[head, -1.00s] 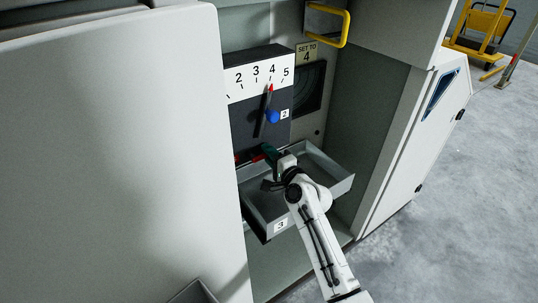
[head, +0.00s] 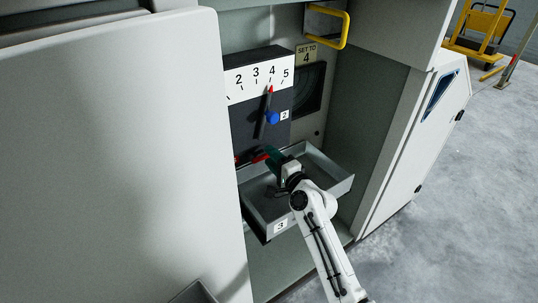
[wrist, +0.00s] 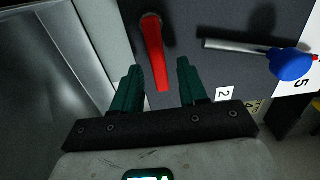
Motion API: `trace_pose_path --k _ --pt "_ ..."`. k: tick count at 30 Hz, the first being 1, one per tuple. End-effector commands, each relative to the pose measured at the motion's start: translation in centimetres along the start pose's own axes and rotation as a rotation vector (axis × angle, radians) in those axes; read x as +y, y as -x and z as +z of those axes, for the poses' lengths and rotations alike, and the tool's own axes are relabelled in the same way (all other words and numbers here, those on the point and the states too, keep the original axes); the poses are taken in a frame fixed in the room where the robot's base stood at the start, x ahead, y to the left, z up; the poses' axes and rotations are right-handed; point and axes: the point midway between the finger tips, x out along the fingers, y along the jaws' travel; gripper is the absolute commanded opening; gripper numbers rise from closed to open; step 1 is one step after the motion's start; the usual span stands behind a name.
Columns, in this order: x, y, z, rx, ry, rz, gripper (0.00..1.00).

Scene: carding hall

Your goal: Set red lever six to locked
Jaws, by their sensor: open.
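A red lever (wrist: 154,52) shows in the wrist view on the dark panel, its pivot at the top and its free end pointing down, slightly right. It lies between the two green fingers of my gripper (wrist: 159,66), which is open, with a gap on each side. In the head view, the red lever (head: 261,158) shows as a small red piece low on the dark panel, beside the green fingers of my gripper (head: 274,157). No number six and no locked mark is readable.
A blue-knobbed lever (head: 272,118) with a label 2 sits above, under a number scale (head: 262,78) whose red pointer tip is at 4. A grey tray (head: 335,182) labelled 3 juts out below my gripper. A large pale door (head: 110,150) blocks the left.

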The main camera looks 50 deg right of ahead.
Motion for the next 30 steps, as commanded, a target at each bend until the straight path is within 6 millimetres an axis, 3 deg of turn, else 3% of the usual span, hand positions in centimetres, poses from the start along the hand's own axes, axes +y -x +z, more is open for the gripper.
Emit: trace_pose_path --k 6,13,18,30 --pt "0.0 4.4 0.0 0.000 0.000 0.003 0.43" --pt "0.0 7.7 0.0 0.000 0.002 0.002 0.43" --pt "0.0 8.7 0.1 -0.001 0.000 0.000 0.43" --pt "0.0 8.8 0.1 -0.001 0.000 0.000 0.43"
